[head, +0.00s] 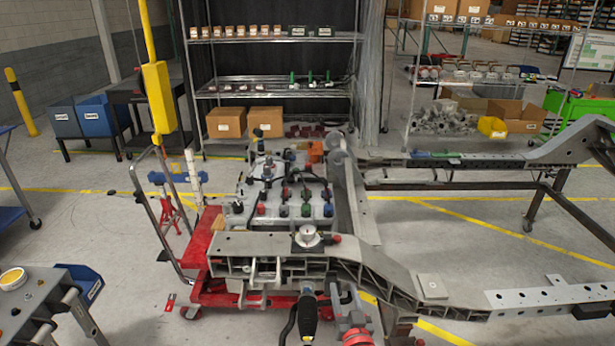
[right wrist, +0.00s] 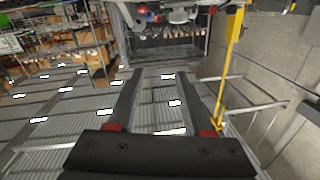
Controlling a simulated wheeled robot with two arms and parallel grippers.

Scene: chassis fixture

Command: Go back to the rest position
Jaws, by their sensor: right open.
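My right gripper (head: 344,292) shows small at the bottom of the head view, in front of the grey chassis beam. In the right wrist view its two dark fingers (right wrist: 158,82) stand apart with nothing between them. That view looks upside down, with the ceiling below the fingers. I cannot tell in the head view whether the gripper touches the beam. My left gripper does not show.
The grey chassis frame (head: 262,243) spans the front, with a red wheeled cart (head: 203,240) under its left end. A battery-like block (head: 295,208) sits behind the beam. A dark tool (head: 308,316) is in front.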

